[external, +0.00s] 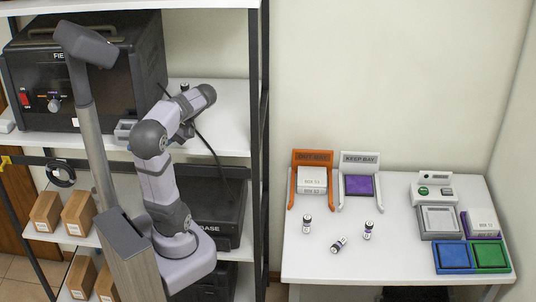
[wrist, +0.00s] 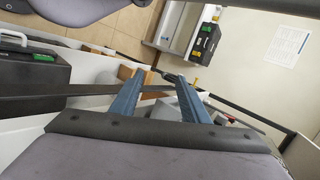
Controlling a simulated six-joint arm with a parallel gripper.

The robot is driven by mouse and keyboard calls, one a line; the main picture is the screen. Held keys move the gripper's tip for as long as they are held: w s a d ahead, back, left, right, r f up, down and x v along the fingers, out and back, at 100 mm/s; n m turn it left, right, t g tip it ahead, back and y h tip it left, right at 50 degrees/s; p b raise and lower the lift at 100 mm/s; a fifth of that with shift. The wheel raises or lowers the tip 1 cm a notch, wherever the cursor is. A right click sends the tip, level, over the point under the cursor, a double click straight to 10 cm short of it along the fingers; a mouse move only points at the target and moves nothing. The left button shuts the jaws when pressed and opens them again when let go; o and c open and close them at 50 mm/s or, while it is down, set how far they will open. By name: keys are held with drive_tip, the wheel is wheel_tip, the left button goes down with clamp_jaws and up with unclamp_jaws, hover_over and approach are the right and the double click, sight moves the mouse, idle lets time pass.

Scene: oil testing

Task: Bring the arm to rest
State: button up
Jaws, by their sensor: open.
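My gripper (wrist: 160,80) shows in the wrist view as two blue fingers, apart with nothing between them. In the external view my arm (external: 155,165) is folded upright in front of the shelving, well left of the table. The gripper end is small there and partly hidden behind the arm, so its jaws cannot be made out. My gripper is away from the vials, trays and boxes on the table.
The white table (external: 330,265) holds an orange bay (external: 293,190), a keep bay (external: 375,200), several small vials (external: 368,230), a grey device (external: 440,222), and blue (external: 452,255) and green (external: 490,256) trays. The shelving (external: 260,130) holds a black machine (external: 130,65) and boxes (external: 78,213).

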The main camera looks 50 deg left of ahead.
drive_tip(key=w+d+f+m+b, duration=0.1)
drive_tip(key=d+f+m+b, duration=0.25)
drive_tip(key=f+b, duration=0.65)
drive_tip(key=w+d+f+m+t+h+p, duration=0.5)
drive_tip(key=w+d+f+m+t+p, duration=0.3)
drive_tip(key=w+d+f, duration=0.7)
drive_tip(key=d+f+m, duration=0.1)
drive_tip(key=d, duration=0.3)
drive_tip(key=shift+w+d+f+t+p, duration=0.15)
drive_tip(key=shift+w+f+t+p, duration=0.15)
drive_tip(key=shift+t, duration=0.1)
